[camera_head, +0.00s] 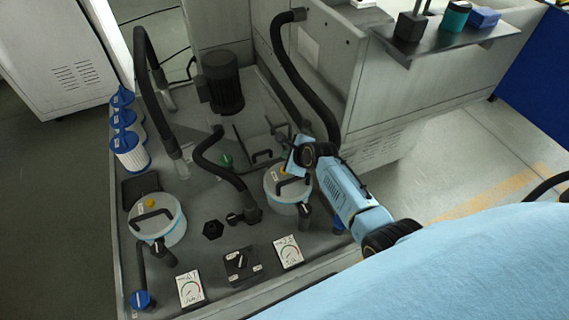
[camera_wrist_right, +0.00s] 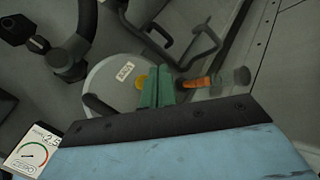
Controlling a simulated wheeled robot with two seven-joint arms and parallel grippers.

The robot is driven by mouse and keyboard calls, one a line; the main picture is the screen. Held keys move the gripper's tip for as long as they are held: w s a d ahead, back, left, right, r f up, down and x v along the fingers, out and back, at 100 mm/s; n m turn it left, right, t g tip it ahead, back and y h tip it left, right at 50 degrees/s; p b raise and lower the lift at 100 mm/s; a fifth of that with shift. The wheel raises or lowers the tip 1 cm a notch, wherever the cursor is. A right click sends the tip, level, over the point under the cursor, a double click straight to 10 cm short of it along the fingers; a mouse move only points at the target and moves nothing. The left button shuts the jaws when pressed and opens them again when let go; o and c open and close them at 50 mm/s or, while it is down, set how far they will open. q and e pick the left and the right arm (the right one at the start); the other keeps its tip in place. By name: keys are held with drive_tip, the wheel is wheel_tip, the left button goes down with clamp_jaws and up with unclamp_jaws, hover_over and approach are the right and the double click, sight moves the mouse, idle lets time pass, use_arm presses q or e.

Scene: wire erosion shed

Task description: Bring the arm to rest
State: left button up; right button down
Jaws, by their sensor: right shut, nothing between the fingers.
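My right arm (camera_head: 355,200) is light blue with black joints and comes in from the lower right in the head view. Its gripper (camera_head: 291,168) is over the right-hand filter canister (camera_head: 288,199), partly hidden by the wrist. In the right wrist view the green fingers (camera_wrist_right: 157,87) are shut together with nothing between them. They appear in front of the canister lid (camera_wrist_right: 112,82), beside its yellow cap (camera_wrist_right: 139,81). I cannot tell whether they touch the lid. My left gripper is not in view.
A left canister (camera_head: 157,220), blue-and-white filters (camera_head: 129,152), a black motor (camera_head: 222,82) and black hoses (camera_head: 300,85) crowd the grey tray. Gauges (camera_head: 288,251) stand at its front. A shelf (camera_head: 440,42) with small blocks is at upper right. Clear floor (camera_head: 470,160) lies right.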

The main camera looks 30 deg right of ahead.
drive_tip(key=shift+r+p, duration=0.3)
drive_tip(key=shift+r, duration=0.25)
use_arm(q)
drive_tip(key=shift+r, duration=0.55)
use_arm(e)
drive_tip(key=shift+f, duration=0.1)
drive_tip(key=shift+s, duration=0.1)
